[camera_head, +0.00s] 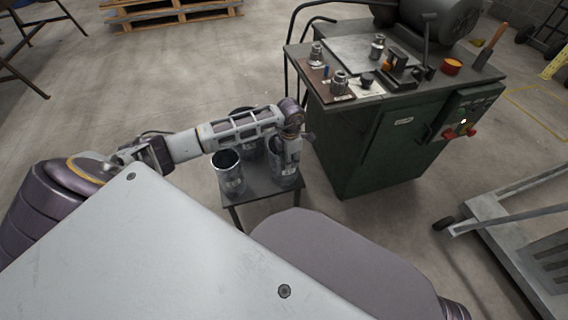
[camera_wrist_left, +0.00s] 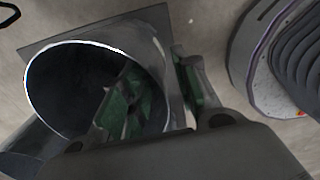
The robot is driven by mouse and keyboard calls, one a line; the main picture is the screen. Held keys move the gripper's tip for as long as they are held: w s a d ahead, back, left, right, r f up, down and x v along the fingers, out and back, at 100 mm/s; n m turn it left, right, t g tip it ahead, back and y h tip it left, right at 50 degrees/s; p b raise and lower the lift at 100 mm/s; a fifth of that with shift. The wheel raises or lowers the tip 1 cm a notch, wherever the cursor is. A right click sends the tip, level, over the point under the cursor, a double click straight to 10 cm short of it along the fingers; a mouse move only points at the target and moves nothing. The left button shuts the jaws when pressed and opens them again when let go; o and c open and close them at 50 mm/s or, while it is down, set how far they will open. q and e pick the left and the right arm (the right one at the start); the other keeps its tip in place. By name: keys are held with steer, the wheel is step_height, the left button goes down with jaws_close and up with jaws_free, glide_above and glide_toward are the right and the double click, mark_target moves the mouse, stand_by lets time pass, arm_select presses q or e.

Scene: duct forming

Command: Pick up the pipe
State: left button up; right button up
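Several dark metal pipes stand upright on a small dark table (camera_head: 262,190) in the head view. One pipe (camera_head: 230,177) is at the front left, and another stands behind, partly hidden by my left arm. The pipe at the right (camera_head: 285,178) is under my left gripper (camera_head: 290,155), which points down at its top. In the left wrist view a pipe's round open end (camera_wrist_left: 62,55) fills the left side. My left gripper (camera_wrist_left: 160,88) straddles its wall there, one green-padded finger inside the mouth and one outside. The fingers look apart. My right gripper is out of view.
A green machine cabinet (camera_head: 365,140) with tools on top stands right beside the small table. A grey cart (camera_head: 515,235) is at the right. Wooden pallets (camera_head: 170,14) lie at the back. The floor left of the small table is clear.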

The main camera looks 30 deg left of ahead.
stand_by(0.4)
arm_select(q)
jaws_close()
